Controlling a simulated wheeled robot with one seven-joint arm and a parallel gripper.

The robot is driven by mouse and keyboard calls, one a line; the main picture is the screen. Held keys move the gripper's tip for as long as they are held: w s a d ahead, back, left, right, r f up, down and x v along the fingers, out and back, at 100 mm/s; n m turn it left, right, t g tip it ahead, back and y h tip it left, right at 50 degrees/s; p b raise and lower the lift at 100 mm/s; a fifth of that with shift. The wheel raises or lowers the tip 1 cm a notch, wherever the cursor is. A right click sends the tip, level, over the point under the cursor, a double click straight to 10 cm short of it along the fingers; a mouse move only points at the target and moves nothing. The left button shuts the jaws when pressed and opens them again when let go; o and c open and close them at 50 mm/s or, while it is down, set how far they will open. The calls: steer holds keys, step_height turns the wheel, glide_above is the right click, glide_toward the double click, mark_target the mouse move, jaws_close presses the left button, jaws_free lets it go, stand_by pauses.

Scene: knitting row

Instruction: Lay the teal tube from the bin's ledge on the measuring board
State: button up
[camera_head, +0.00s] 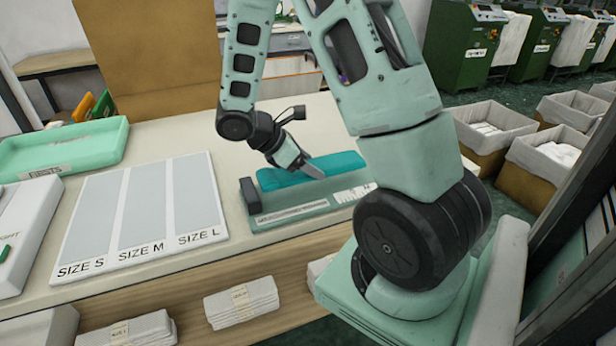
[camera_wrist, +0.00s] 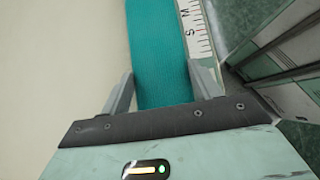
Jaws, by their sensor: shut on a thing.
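The teal tube (camera_head: 335,163) lies lengthwise along the measuring board (camera_head: 292,213), a pale green board with a dark end block at its left and a printed scale along its front. My gripper (camera_head: 305,172) is over the tube, its fingers on either side of it. In the wrist view the tube (camera_wrist: 160,60) runs between the two fingers of my gripper (camera_wrist: 165,90), beside the board's ruler strip (camera_wrist: 195,25). The tube's right end is hidden behind my arm in the head view. Whether the tube rests fully on the board I cannot tell.
Left of the board lies a sorting panel (camera_head: 118,208) marked SIZE S, SIZE M and SIZE L. A green tray (camera_head: 65,148) stands at the far left. White folded bundles (camera_head: 242,300) sit on a shelf below. Bins (camera_head: 490,130) stand on the floor at the right.

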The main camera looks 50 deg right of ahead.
steer(key=shift+f, duration=1.95)
steer(key=o, duration=1)
steer(key=v, duration=1.2)
steer(key=shift+s+a, duration=0.1)
steer(key=shift+a, duration=0.15)
steer(key=s+a+r+m+t+y, duration=0.1)
steer(key=s+a+y, duration=0.1)
steer(key=s+a, duration=0.3)
steer(key=s+a+r+m+t+y, duration=0.1)
steer(key=s+a, duration=0.5)
steer(key=a, duration=0.7)
steer(key=s+a+r+m+t+y, duration=0.1)
steer(key=s+a+y, duration=0.4)
steer(key=a, duration=0.5)
steer(key=shift+s+a+m+t, duration=0.1)
steer(key=shift+s+m+t, duration=0.15)
steer(key=shift+m+t, duration=0.45)
